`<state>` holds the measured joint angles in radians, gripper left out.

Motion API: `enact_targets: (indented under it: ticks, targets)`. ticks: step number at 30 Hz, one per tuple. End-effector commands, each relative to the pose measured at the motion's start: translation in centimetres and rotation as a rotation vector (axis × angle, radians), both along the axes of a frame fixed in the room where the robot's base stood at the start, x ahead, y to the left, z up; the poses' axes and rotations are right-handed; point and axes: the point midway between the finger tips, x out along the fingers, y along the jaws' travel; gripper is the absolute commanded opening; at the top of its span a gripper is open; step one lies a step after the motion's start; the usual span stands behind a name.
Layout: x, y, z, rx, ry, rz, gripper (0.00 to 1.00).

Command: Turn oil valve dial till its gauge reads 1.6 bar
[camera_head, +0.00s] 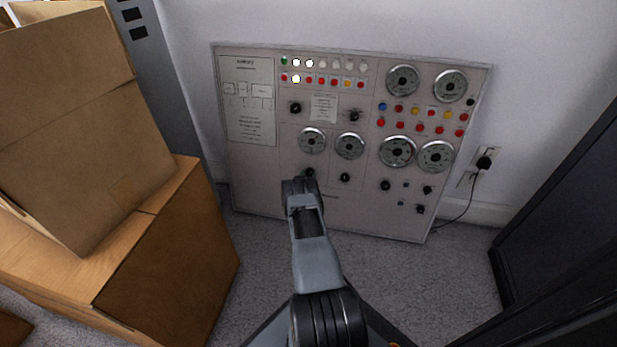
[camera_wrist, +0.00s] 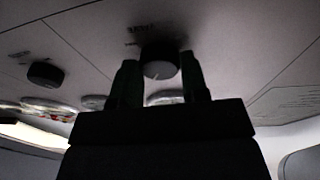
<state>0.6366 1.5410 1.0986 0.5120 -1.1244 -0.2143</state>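The panel (camera_head: 345,215) stands against the wall, with a black dial (camera_head: 310,172) below a round gauge (camera_head: 312,140). My gripper (camera_head: 300,184) is at the lower left-middle of the panel, just in front of that dial. In the wrist view my gripper's fingers (camera_wrist: 161,70) are apart, one on each side of the dial; I cannot tell whether they touch it. The gauge's needle is too small to read.
Another dial (camera_head: 345,177) and gauge (camera_head: 349,145) sit just right. More gauges (camera_head: 397,151), lamps and knobs fill the panel. Cardboard boxes (camera_head: 170,245) stand close on the left, a dark cabinet (camera_head: 570,190) on the right. Bare carpet (camera_head: 430,280) lies in front of the panel.

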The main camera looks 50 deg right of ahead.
Motion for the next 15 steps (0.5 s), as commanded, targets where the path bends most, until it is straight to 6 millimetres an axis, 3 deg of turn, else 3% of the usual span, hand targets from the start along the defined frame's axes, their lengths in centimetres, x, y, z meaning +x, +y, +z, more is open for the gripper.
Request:
enact_targets:
  ticks: [7,11,15]
  targets:
    - [0.01,0.02,0.0,0.0,0.0,0.0,0.17]
    - [0.02,-0.01,-0.25,-0.023,0.034,0.009,0.17]
    - [0.0,-0.09,-0.44,-0.121,0.19,0.047,0.17]
